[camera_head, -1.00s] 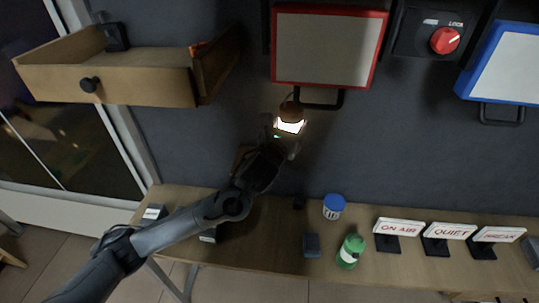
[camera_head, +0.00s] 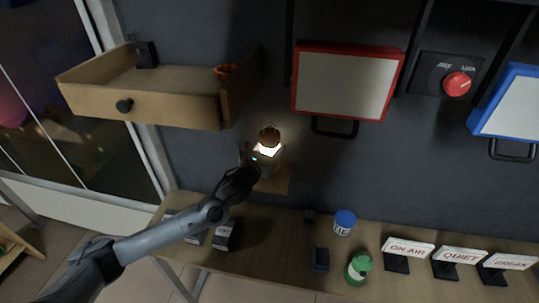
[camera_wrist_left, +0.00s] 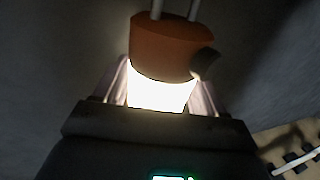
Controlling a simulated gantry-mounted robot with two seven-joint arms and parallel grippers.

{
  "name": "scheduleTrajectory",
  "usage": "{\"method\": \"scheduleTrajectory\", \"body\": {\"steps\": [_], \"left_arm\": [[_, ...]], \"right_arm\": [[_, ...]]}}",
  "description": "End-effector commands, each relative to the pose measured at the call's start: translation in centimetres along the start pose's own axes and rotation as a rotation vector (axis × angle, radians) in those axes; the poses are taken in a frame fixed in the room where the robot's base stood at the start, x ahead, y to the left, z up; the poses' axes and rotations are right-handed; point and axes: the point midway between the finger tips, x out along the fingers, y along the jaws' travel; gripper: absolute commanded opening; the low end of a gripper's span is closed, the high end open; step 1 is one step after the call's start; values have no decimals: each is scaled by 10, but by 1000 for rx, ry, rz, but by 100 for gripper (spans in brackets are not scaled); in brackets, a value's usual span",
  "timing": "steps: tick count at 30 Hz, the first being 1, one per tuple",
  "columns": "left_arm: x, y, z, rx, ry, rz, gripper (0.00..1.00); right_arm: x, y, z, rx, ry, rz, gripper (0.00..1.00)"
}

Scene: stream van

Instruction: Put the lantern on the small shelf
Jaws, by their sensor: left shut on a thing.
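The lantern (camera_head: 269,138) is lit and has a brown-orange top with a wire handle. My left gripper (camera_head: 262,153) is shut on it and holds it roughly upright in front of the dark wall. In the left wrist view the lantern (camera_wrist_left: 172,48) stands between the two fingers, its bright middle at the fingertips. The small shelf (camera_head: 279,184) is a small wooden board on the wall, below the lantern and partly hidden by my gripper. The lantern appears above the shelf and apart from it. My right gripper is not in view.
An open wooden drawer (camera_head: 165,103) with an orange thing juts out at upper left. A red-framed panel (camera_head: 345,85) hangs to the right. The table (camera_head: 285,242) below holds a blue-lidded jar (camera_head: 344,222), a green bottle (camera_head: 358,268) and several signs.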

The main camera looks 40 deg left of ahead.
Motion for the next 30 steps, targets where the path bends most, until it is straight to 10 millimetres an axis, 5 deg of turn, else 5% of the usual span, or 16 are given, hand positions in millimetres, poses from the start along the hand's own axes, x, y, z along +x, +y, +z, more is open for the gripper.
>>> {"method": "scheduleTrajectory", "body": {"steps": [9,21,22,27,30], "left_arm": [[0,0,-33,-1,1,1,31],[0,0,-38,0,0,1,31],[0,0,-38,1,2,1,72],[0,0,-38,1,3,1,96],[0,0,-38,1,2,1,96]], "right_arm": [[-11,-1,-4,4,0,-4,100],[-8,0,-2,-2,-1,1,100],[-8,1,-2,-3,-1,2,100],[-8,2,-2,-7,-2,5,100],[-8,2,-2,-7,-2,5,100]]}}
